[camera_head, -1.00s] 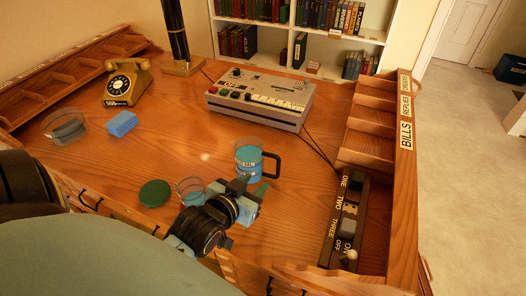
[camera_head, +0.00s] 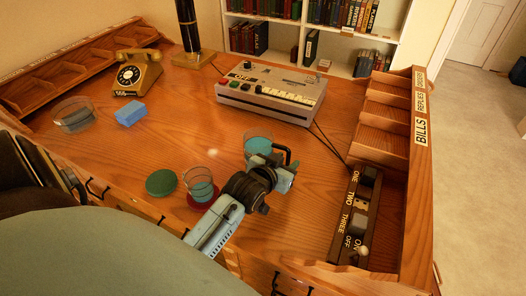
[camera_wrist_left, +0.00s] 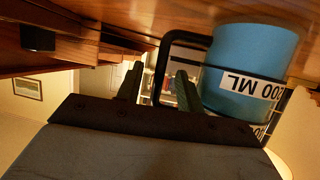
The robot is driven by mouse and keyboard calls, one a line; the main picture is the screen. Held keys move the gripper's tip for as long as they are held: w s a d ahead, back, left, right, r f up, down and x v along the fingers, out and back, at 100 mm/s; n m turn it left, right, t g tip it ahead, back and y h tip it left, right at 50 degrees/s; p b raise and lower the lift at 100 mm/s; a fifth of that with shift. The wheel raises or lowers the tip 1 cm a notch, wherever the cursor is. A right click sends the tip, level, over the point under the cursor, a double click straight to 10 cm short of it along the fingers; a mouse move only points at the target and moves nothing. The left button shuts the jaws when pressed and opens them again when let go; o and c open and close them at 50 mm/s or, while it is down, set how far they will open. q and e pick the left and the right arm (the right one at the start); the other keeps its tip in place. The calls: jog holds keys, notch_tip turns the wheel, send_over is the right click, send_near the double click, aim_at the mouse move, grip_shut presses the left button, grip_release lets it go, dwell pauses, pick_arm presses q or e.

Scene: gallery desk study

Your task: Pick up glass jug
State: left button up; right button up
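The glass jug (camera_head: 257,145) stands on the wooden desk, holding blue contents, with a dark handle (camera_head: 285,152) on its right. In the left wrist view the jug (camera_wrist_left: 250,68) appears upside down, with a white label reading "200 ML". My left gripper (camera_head: 282,172) is at the handle's side of the jug. In the left wrist view its two fingers (camera_wrist_left: 158,88) are apart, and the handle's upright bar shows between them. I cannot tell whether either finger touches it. My arm and gripper hide the jug's lower part in the head view. My right gripper is not in view.
A glass beaker (camera_head: 200,186) on a red disc and a green disc (camera_head: 161,182) are left of my gripper. A switch box (camera_head: 355,215) and wooden trays (camera_head: 380,130) line the right. A grey machine (camera_head: 270,92) stands behind. A blue block (camera_head: 130,113) lies left.

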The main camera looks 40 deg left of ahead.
pick_arm(q)
jog(key=shift+c, duration=1)
grip_shut()
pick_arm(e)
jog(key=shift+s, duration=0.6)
pick_arm(q)
jog(key=shift+r, duration=0.15)
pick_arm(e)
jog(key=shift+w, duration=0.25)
pick_arm(q)
jog(key=shift+r, duration=0.15)
notch_tip(320, 180, up, 10)
jog(key=p, duration=0.3)
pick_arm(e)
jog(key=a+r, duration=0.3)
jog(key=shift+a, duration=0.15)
